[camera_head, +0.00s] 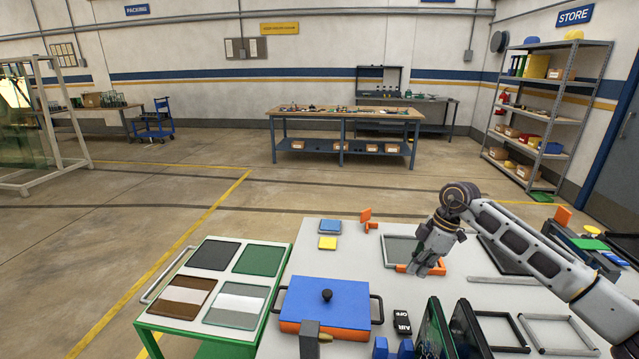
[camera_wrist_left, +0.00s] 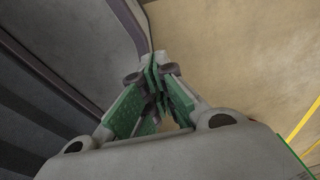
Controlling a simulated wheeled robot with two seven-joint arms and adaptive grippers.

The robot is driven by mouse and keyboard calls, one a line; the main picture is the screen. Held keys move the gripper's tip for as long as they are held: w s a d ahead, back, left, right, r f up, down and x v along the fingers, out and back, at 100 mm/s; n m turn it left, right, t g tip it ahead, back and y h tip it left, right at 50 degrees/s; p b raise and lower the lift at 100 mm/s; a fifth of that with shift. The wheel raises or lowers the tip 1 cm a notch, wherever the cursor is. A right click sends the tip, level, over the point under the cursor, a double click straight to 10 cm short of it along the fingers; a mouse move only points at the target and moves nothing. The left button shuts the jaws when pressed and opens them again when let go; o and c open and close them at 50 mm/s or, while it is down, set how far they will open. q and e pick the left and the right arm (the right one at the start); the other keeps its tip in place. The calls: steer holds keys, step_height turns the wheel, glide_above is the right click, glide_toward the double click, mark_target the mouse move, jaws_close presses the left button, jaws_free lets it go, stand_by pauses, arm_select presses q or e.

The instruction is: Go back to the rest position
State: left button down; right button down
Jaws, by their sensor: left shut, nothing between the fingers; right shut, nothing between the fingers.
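My right gripper (camera_head: 428,265) is in the head view, coming in on its arm from the right. It points down, with its fingers together, above or at an orange piece (camera_head: 402,268) beside a grey frame (camera_head: 402,248) on the white table. I cannot tell whether it touches the orange piece. My left gripper (camera_wrist_left: 160,80) shows only in the left wrist view, with its green-padded fingers closed and nothing visible between them. It hangs over bare floor, close to a grey surface.
The white table (camera_head: 355,232) holds a blue-lidded box (camera_head: 325,298), dark upright panels (camera_head: 467,325) and an AIR OFF block (camera_head: 402,322). A green-framed cart (camera_head: 215,242) with several glass panes stands at its left. Open floor (camera_head: 330,185) lies beyond, before a workbench (camera_head: 345,114).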

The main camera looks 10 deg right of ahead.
arm_select(q)
step_height(320, 180, up, 9)
steer(key=d+p, duration=0.3)
steer(key=p, duration=0.6)
steer(key=shift+s, duration=0.4)
steer(key=shift+a+r, duration=0.1)
steer(key=shift+a, duration=0.05)
steer(key=shift+a+r+p, duration=0.15)
steer(key=shift+r+p, duration=0.15)
steer(key=shift+p, duration=0.05)
steer(key=shift+r, duration=0.1)
